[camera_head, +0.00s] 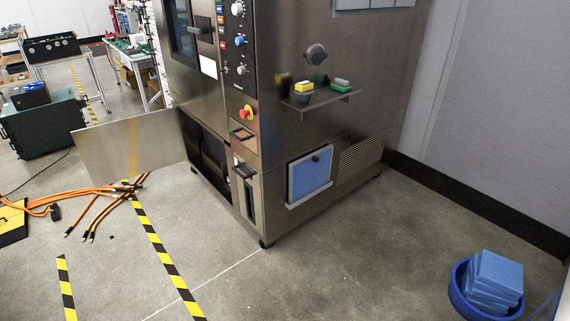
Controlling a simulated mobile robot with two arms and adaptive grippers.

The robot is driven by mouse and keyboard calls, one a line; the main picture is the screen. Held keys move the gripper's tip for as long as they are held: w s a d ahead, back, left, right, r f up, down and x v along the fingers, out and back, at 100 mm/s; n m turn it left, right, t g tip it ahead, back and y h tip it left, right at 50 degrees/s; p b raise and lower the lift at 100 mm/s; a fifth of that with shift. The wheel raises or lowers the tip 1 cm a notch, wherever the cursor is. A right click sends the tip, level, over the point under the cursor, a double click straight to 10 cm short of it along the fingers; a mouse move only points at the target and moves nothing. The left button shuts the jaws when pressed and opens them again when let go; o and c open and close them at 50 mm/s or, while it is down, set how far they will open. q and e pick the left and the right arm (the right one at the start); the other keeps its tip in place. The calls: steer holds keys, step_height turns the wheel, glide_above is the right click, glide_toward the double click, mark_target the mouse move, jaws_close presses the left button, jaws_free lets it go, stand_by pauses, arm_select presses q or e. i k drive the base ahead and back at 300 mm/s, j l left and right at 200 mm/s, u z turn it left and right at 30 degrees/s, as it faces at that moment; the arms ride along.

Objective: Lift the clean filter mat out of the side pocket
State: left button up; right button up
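A blue rectangular mat (310,175) sits upright in a pale-framed pocket (293,205) low on the right side of the steel chamber (290,130). A small dark spot shows near the mat's upper right corner. I take this blue panel to be the clean filter mat. Neither of my grippers is in view.
The chamber's lower front compartment (208,157) is open, its metal door (125,148) swung out left. A small shelf (325,99) projects above the pocket. A blue tub (460,297) with blue blocks stands at lower right.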

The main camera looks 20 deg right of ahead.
mark_target(309, 173)
steer(key=i+l+u, duration=0.15)
steer(key=i+l, duration=0.35)
steer(key=i, duration=0.15)
steer(key=i+l+u, duration=0.15)
steer(key=i+l, duration=0.4)
steer(key=i, duration=0.1)
